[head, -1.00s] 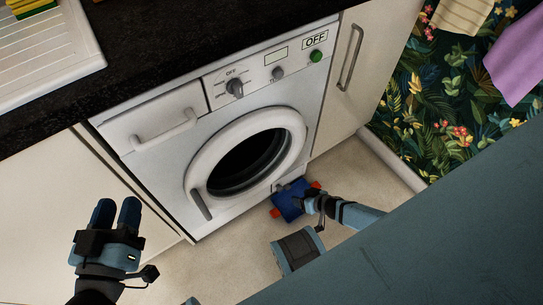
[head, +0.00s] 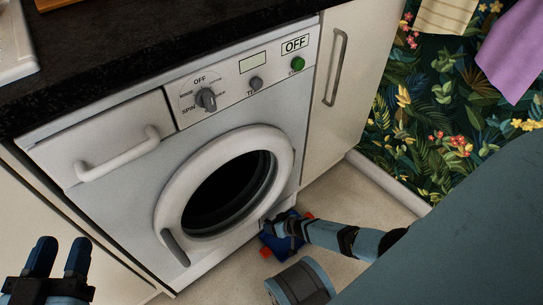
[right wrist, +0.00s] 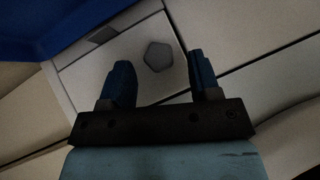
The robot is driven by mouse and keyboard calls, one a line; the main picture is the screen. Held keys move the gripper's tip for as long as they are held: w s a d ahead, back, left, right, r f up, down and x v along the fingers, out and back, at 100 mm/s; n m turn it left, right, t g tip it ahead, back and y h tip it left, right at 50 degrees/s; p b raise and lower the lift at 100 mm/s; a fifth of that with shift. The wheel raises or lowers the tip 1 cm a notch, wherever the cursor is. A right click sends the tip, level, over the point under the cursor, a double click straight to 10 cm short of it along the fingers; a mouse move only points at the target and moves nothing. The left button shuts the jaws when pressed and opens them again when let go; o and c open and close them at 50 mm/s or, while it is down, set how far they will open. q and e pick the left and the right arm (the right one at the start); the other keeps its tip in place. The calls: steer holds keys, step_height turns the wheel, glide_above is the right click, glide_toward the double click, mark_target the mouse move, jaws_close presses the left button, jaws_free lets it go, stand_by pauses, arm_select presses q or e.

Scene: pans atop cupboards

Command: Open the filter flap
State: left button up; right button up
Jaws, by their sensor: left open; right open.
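The washing machine (head: 130,225) has a small square flap (right wrist: 110,60) low on its front. In the right wrist view the flap is a light panel, apparently closed, with a dark pentagon (right wrist: 158,57) near its right side. My right gripper (right wrist: 160,72) is open, its two blue fingers apart on either side of the pentagon in the picture. I cannot tell if they touch the flap. In the head view the right gripper (head: 282,225) is at the machine's lower right corner and largely hides the flap. My left gripper (head: 60,255) is open and empty at the lower left.
A blue object with red-orange ends (head: 270,243) lies on the floor by the flap; its blue part (right wrist: 50,22) fills the upper left of the right wrist view. A cupboard (head: 335,100) stands right of the machine.

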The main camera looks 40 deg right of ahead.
steer(key=shift+b+x, duration=0.35)
steer(key=shift+x, duration=0.55)
jaws_close()
steer(key=shift+s, duration=0.15)
